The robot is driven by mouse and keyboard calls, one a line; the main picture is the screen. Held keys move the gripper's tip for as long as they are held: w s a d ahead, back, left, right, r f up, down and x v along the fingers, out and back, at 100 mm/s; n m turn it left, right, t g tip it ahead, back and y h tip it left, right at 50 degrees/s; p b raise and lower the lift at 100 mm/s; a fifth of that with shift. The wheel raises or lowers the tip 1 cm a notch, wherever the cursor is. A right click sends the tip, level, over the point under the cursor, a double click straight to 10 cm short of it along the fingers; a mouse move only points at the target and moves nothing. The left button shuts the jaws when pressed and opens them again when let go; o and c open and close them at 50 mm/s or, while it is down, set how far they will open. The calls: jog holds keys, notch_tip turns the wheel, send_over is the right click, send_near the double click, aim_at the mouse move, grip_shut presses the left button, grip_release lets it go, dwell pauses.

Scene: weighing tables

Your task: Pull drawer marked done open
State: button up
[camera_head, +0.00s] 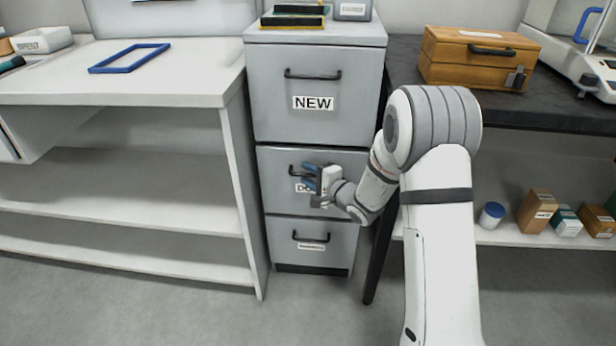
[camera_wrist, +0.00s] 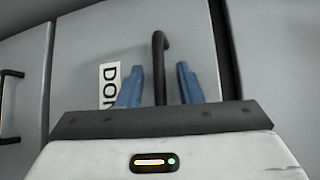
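A grey filing cabinet (camera_head: 262,130) stands in the middle of the head view. Its middle drawer (camera_head: 345,162) looks closed, flush with the drawers above and below. Its label (camera_head: 300,187) is partly hidden by my gripper; in the wrist view the label (camera_wrist: 108,86) shows "DO" and part of another letter. My gripper (camera_head: 308,178) is at this drawer's front. In the wrist view the two blue fingers of my gripper (camera_wrist: 160,82) are apart, one on each side of the dark handle (camera_wrist: 159,50). A gap shows between the handle and each finger.
The top drawer (camera_head: 270,110) is marked NEW; the bottom drawer (camera_head: 280,243) has a small label. A white shelf table (camera_head: 200,85) stands close on the left, a black table (camera_head: 403,70) on the right. Floor (camera_head: 200,305) in front is clear.

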jog(key=shift+c, duration=0.5)
grip_shut()
